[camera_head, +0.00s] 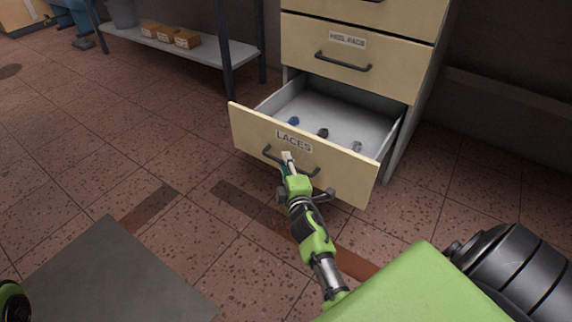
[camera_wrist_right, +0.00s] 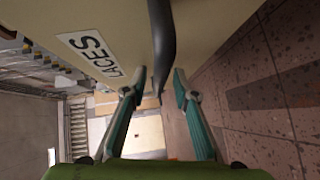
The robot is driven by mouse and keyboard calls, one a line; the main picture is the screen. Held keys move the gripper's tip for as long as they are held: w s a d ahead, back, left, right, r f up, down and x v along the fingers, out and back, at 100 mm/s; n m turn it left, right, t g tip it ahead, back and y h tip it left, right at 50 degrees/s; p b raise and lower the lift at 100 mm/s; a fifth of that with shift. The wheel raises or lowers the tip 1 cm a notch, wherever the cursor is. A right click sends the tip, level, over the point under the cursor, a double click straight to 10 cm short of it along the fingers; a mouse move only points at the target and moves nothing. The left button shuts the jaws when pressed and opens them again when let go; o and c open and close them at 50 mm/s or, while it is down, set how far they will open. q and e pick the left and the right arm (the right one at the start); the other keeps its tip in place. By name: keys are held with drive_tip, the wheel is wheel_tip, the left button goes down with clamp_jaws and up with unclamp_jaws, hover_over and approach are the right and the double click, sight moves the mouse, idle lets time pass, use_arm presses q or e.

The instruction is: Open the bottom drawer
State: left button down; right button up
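The bottom drawer (camera_head: 330,172), cream-fronted and labelled LACES, stands pulled out from the cabinet, its grey inside showing. Its dark bar handle (camera_head: 272,156) is on the front face. The handle also shows in the right wrist view (camera_wrist_right: 162,45), beside the LACES label (camera_wrist_right: 92,54). My right gripper (camera_head: 288,158) is at the handle. In the right wrist view its two teal fingers (camera_wrist_right: 159,74) are apart, with the handle between them and a gap showing on each side. My left gripper is not in view; only a bit of green and black shows at the lower left edge.
Small blue (camera_head: 293,121), black (camera_head: 322,133) and grey (camera_head: 356,147) items lie inside the drawer. A metal shelf (camera_head: 215,50) with small boxes stands left. The tiled floor before the drawer is clear, with a grey mat (camera_head: 110,275).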

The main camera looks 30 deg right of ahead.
drive_tip(key=v, duration=0.7)
drive_tip(key=shift+s, duration=0.25)
drive_tip(key=shift+a, duration=0.1)
